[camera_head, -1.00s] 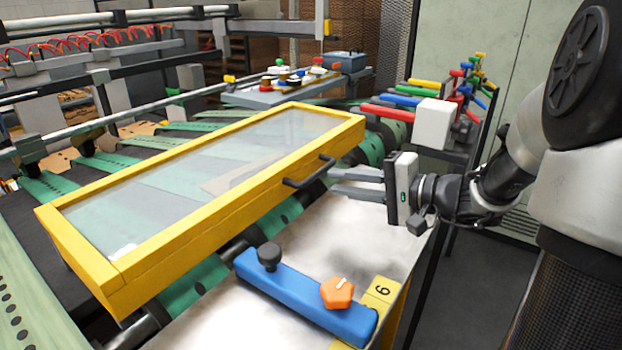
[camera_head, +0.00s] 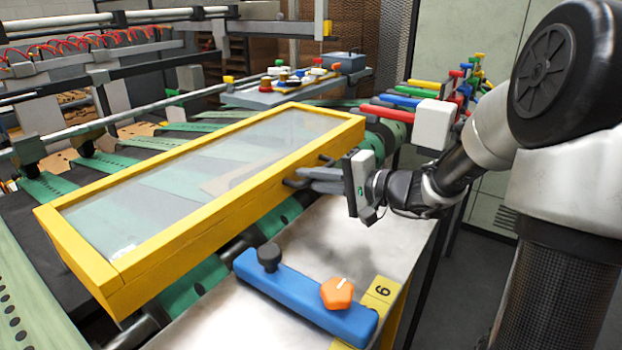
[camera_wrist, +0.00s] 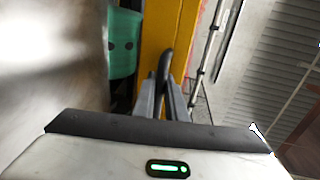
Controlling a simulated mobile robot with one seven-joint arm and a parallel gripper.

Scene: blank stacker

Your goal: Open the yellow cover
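The yellow cover (camera_head: 195,238) is a long yellow frame with a clear pane, lying over the green belts; it looks closed. Its black handle (camera_head: 296,183) is on the side facing the metal table. My gripper (camera_head: 304,180) is at this handle, its grey fingers reaching in from the right. In the wrist view, the dark handle (camera_wrist: 166,62) shows at the fingertips, against the yellow frame (camera_wrist: 184,45). The fingertips overlap the handle in the pictures, and I cannot tell whether they are closed on it.
A blue panel (camera_head: 300,300) with a black knob and an orange knob is on the metal table (camera_head: 385,245) in front. Colored rods with a white block (camera_head: 433,124) stand behind my gripper. A control box (camera_head: 270,97) sits beyond the cover.

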